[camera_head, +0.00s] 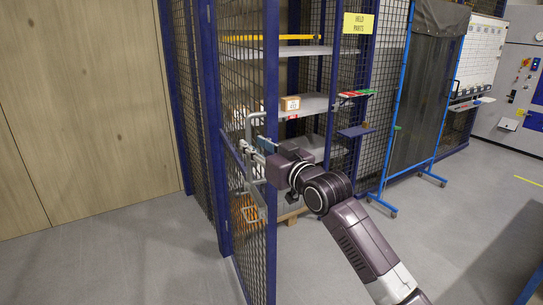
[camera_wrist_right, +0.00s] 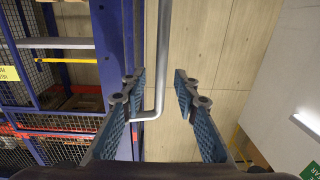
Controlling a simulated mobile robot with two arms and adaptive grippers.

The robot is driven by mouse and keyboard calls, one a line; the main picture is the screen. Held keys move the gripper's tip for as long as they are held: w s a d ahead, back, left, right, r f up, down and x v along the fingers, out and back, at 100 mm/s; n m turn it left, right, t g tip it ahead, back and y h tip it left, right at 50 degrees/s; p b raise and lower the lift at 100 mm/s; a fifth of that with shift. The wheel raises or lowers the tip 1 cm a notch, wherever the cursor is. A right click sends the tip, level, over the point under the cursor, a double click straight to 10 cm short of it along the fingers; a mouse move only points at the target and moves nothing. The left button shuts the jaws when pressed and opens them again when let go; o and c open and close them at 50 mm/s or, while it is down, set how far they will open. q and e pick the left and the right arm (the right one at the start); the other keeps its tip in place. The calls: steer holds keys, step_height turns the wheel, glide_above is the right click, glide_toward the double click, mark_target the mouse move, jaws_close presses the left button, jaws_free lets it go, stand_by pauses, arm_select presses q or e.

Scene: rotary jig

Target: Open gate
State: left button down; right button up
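The gate (camera_head: 272,225) is a blue-framed mesh panel in the middle of the head view. Its grey bar handle (camera_head: 250,126) stands out from it on the left. The handle also shows in the right wrist view (camera_wrist_right: 163,50) as an upright bar that bends left at its lower end. My right gripper (camera_head: 258,154) is at the handle, with its arm coming from the lower right. In the right wrist view its fingers (camera_wrist_right: 160,88) are open, one on each side of the bar, with visible gaps. My left gripper is not in view.
Shelves (camera_head: 305,50) with a small box (camera_head: 290,104) stand behind the mesh. A yellow sign (camera_head: 358,23) hangs above. A blue-framed dark screen (camera_head: 428,90) on casters stands to the right. A wooden wall (camera_head: 80,110) is at left. The grey floor (camera_head: 120,265) at the left front is clear.

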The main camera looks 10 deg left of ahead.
steer(key=v, duration=0.8)
steer(key=shift+s+d, duration=0.2)
